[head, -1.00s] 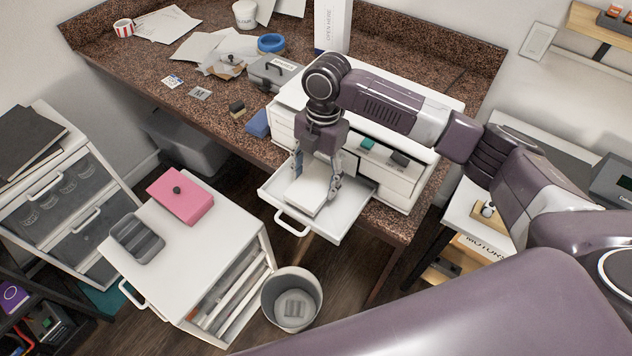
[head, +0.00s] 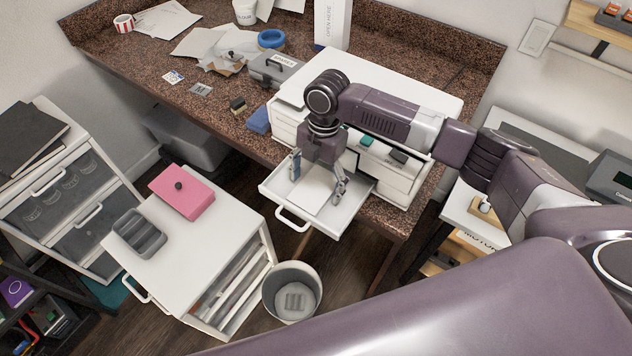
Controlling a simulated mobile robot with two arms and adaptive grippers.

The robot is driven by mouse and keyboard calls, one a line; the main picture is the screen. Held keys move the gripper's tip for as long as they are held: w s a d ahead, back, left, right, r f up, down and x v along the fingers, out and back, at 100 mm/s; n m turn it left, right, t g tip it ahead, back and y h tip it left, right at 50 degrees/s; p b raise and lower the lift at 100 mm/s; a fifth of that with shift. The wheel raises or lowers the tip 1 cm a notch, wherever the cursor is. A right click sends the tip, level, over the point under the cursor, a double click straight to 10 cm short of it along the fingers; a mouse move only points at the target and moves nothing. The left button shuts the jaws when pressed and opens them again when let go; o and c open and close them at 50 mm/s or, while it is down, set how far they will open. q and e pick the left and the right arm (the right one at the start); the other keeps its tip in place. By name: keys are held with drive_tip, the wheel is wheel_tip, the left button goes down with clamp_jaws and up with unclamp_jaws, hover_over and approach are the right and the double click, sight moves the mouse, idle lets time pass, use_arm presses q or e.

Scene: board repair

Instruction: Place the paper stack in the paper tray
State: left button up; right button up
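The paper tray (head: 343,221) is a white pulled-out drawer at the front of a white cabinet (head: 385,90) on the counter. The white paper stack (head: 314,190) lies in the tray, partly hidden by my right gripper. My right gripper (head: 318,189) points down over the tray, with one finger on each side of the stack. The fingers look spread, with a gap between the right finger and the paper. My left gripper is not in view.
A low white drawer unit (head: 215,245) at lower left carries a pink block (head: 182,196) and a grey divided tray (head: 140,232). A waste bin (head: 291,292) stands beside it. A grey toolbox (head: 275,72) and a blue item (head: 259,119) sit left of the cabinet.

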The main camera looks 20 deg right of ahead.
sight(319, 182)
wheel_tip(319, 182, up, 12)
drive_tip(key=w+d+b, duration=0.1)
drive_tip(key=b, duration=0.2)
drive_tip(key=shift+d, duration=0.2)
idle(0.6)
